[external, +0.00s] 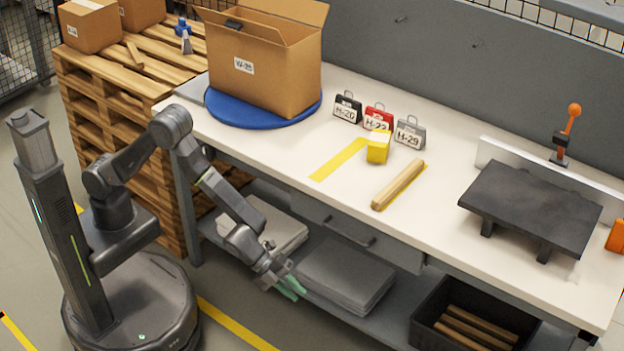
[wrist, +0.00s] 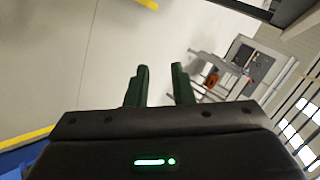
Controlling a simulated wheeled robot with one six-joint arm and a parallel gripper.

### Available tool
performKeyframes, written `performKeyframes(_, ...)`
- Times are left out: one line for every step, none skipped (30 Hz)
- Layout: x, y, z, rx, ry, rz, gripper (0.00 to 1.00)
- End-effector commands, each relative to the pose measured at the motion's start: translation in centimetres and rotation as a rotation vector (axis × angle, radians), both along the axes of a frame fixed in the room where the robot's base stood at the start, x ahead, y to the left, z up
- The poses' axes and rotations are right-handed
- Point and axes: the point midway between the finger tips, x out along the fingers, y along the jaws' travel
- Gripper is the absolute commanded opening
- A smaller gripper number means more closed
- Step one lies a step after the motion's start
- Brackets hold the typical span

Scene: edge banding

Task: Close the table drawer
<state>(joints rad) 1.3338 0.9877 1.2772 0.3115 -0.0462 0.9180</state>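The table drawer (external: 385,250) is a grey front with a dark bar handle (external: 350,232), under the white tabletop near the table's middle. No drawer interior shows; I cannot tell whether the front stands slightly out or is flush. My gripper (external: 290,287) hangs low at the table's front side, left of and below the handle, apart from the drawer. In the wrist view, the two green fingers of my gripper (wrist: 160,82) are spread with an empty gap. The drawer is not recognizable in that view.
The white table (external: 290,165) carries a cardboard box (external: 265,65) on a blue disc, small labelled weights, a yellow block, a wooden bar and a dark plate stand (external: 530,205). The lower shelf holds grey stacks (external: 345,275) and a black crate (external: 425,325). Pallets (external: 120,130) stand left.

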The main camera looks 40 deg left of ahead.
Motion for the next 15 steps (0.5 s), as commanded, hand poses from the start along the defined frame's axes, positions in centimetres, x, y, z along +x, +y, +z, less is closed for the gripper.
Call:
performKeyframes(0.1,-0.4,-1.1,-0.054,-0.026,-0.028,0.22)
performKeyframes(0.1,-0.7,-1.1,-0.091,-0.050,-0.046,0.22)
performKeyframes(0.3,-1.0,-1.1,-0.140,-0.083,-0.064,0.22)
performKeyframes(0.5,-1.2,-1.0,-0.176,-0.112,-0.073,0.22)
performKeyframes(0.8,-1.3,-0.9,-0.213,-0.143,-0.079,0.22)
performKeyframes(1.3,-1.4,-0.8,-0.260,-0.187,-0.084,0.22)
performKeyframes(1.7,-1.5,-0.7,-0.295,-0.224,-0.084,0.22)
performKeyframes(2.1,-1.5,-0.5,-0.328,-0.262,-0.080,0.22)
performKeyframes(2.7,-1.4,-0.3,-0.369,-0.317,-0.072,0.22)
performKeyframes(3.3,-1.2,-0.2,-0.398,-0.362,-0.063,0.22)
performKeyframes(3.8,-1.1,0.0,-0.426,-0.408,-0.051,0.22)
performKeyframes(4.6,-0.7,0.1,-0.457,-0.471,-0.031,0.22)
performKeyframes(5.3,-0.4,0.3,-0.481,-0.522,-0.013,0.22)
performKeyframes(5.9,0.0,0.5,-0.500,-0.575,0.006,0.22)
performKeyframes(6.8,0.6,0.7,-0.520,-0.647,0.037,0.22)
